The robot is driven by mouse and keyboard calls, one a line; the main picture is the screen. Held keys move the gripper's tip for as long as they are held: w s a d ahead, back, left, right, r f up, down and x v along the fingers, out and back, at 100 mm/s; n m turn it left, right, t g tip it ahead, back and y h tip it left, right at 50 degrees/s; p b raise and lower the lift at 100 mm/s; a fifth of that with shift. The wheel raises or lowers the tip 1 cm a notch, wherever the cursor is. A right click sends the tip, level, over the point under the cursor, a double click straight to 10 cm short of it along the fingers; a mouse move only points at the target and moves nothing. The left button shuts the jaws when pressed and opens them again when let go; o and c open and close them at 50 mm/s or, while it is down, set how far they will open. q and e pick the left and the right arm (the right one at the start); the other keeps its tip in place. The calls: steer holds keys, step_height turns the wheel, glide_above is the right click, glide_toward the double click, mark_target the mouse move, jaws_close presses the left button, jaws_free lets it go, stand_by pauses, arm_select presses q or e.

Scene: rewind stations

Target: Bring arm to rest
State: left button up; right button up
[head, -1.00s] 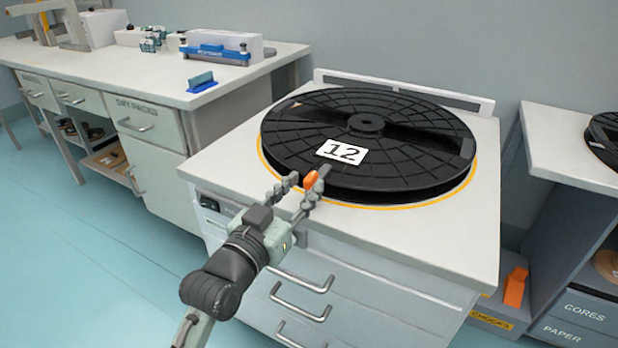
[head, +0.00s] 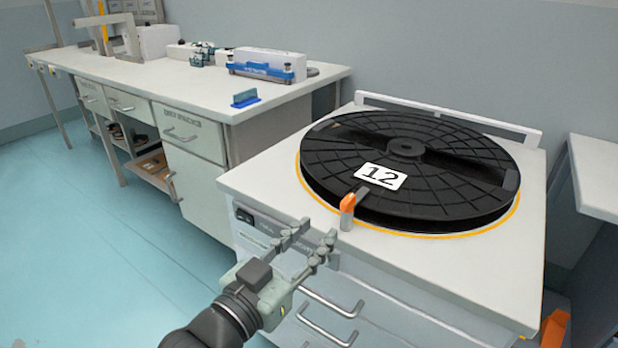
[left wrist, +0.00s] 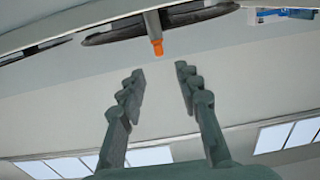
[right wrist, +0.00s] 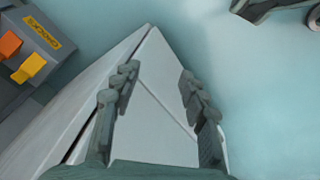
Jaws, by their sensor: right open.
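My left gripper (head: 316,234) is open and empty, in front of the white cabinet's front edge. It is apart from a short grey piece with an orange end (head: 347,209) at the near rim of the black reel (head: 450,168). The reel lies flat on the cabinet top (head: 265,182) and bears a "12" label (head: 381,176). In the left wrist view the orange end (left wrist: 157,47) shows beyond the spread fingers (left wrist: 157,78). My right gripper (right wrist: 158,76) is open and empty in the right wrist view, over the cabinet's side; the head view does not show it.
A white bench (head: 200,88) with a blue-and-white device (head: 266,66) stands at the left. Drawer handles (head: 330,305) stick out below my left gripper. The blue floor (head: 80,220) at the left is clear.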

arm_select(q)
steer(key=s+a+f+n+g+y, duration=0.1)
steer(key=a+f+g+y, duration=0.1)
steer(key=a+f, duration=0.45)
steer(key=s+a+f+n+g+y, duration=0.1)
steer(key=a+f+g+y, duration=0.15)
steer(key=f, duration=0.75)
steer(key=s+a+f+n+g+y, duration=0.1)
steer(key=a+f+y, duration=0.3)
steer(key=f, duration=0.5)
steer(key=s+a+f+n+g+y, duration=0.2)
steer(key=s+a+f+g, duration=0.4)
steer(key=s+a+f, duration=0.9)
steer(key=shift+s+a+f+y, duration=0.15)
steer(key=shift+s+y, duration=0.05)
steer(key=shift+y, duration=0.45)
steer(key=shift+g, duration=0.25)
